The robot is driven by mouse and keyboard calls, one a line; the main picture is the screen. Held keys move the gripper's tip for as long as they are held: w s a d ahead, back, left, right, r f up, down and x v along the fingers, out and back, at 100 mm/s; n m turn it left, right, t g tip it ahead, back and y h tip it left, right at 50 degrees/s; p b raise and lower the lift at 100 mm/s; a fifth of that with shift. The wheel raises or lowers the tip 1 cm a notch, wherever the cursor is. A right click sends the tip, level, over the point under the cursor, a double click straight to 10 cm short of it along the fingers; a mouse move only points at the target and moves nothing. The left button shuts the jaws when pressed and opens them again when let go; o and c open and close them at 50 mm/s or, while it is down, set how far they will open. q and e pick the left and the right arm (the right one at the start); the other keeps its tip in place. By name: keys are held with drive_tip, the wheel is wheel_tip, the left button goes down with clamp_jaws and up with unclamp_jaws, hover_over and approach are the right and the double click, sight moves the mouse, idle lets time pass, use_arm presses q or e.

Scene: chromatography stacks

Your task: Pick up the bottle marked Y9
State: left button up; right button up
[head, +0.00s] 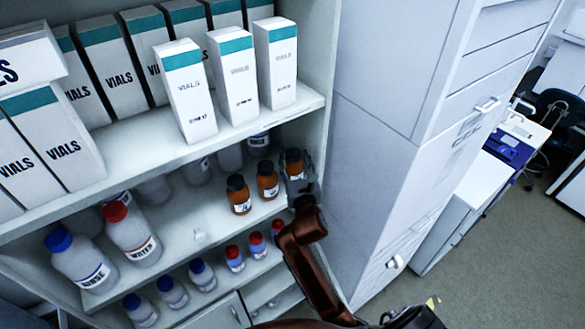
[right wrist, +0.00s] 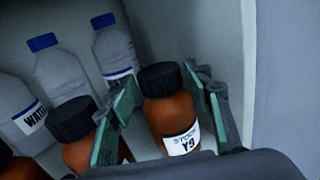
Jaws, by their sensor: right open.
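The bottle marked Y9 (right wrist: 172,112) is amber with a black cap and a white label reading "STOCK Y9" in the right wrist view. It stands upright between the two green-padded fingers of my right gripper (right wrist: 160,82). The fingers are open, with a visible gap on the left side; contact on the right is unclear. In the head view, the rightmost amber bottle (head: 293,160) stands at my right gripper (head: 299,186), its lower part partly hidden. Its label is not readable there. My left gripper is not in view.
Two more amber bottles (head: 267,181) (head: 239,195) stand close by on the left. Grey blue-capped bottles (right wrist: 115,52) stand behind. A shelf of VIALS boxes (head: 238,75) is above. The cabinet's side wall (right wrist: 277,80) is close on the right.

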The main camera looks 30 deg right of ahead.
drive_tip(key=shift+x, duration=1.15)
clamp_jaws()
